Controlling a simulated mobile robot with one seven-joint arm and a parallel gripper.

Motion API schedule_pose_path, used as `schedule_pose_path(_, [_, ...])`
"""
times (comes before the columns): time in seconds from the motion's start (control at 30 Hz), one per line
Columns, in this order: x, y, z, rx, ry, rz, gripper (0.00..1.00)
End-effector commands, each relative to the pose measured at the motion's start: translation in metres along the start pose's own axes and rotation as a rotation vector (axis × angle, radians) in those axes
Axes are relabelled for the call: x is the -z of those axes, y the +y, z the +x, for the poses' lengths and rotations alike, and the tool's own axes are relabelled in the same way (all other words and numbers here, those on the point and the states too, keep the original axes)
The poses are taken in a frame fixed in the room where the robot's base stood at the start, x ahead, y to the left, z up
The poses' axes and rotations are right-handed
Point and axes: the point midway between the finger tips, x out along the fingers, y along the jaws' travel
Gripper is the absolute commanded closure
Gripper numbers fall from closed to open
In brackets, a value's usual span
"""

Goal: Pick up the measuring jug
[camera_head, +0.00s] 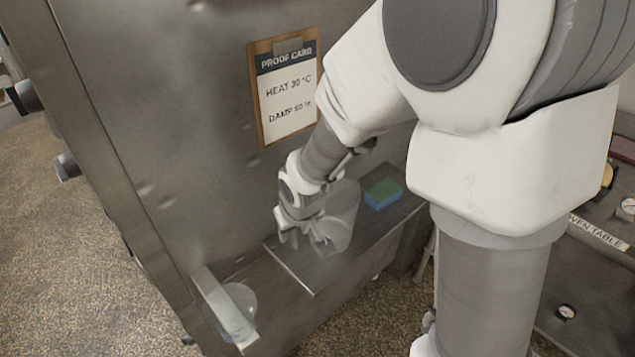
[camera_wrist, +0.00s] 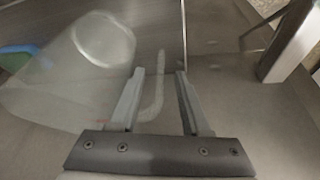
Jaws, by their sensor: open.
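The measuring jug (camera_head: 343,212) is clear and see-through, standing on a narrow metal shelf (camera_head: 308,270) beside the steel cabinet. My gripper (camera_head: 303,238) is open at the jug's left side, pointing down. In the wrist view the jug (camera_wrist: 60,95) fills the left, with its round base or rim showing as a pale disc. Its curved handle (camera_wrist: 155,98) lies between the two open fingers of my gripper (camera_wrist: 159,72). I cannot tell whether either finger touches the handle.
A green and blue sponge (camera_head: 383,193) lies on the shelf just right of the jug. Another clear vessel (camera_head: 238,312) is at the lower left, by a pale upright strip (camera_head: 212,300). A proof card (camera_head: 287,88) hangs on the steel cabinet (camera_head: 150,110) behind.

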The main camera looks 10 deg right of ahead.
Motion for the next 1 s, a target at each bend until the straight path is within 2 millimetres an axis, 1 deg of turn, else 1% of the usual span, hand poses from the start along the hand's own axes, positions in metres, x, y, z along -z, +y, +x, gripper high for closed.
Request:
schedule_pose_path(0.03, [-0.001, -0.002, 0.008, 0.001, -0.003, -0.002, 0.53])
schedule_pose_path(0.2, [-0.001, -0.001, 0.023, 0.001, -0.001, 0.001, 0.53])
schedule_pose_path(0.5, [0.000, -0.001, 0.025, 0.002, 0.002, 0.002, 0.53])
schedule_pose_path(0.53, [0.000, -0.001, 0.025, 0.002, 0.002, 0.002, 0.54])
schedule_pose_path(0.67, [0.000, -0.001, 0.025, 0.002, 0.001, 0.002, 0.78])
schedule_pose_path(0.7, [0.000, -0.001, 0.025, 0.002, 0.001, 0.002, 0.85])
schedule_pose_path(0.8, [0.000, -0.001, 0.025, 0.002, 0.001, 0.002, 1.00])
schedule_pose_path(1.0, [0.000, -0.001, 0.025, 0.001, 0.001, 0.002, 1.00])
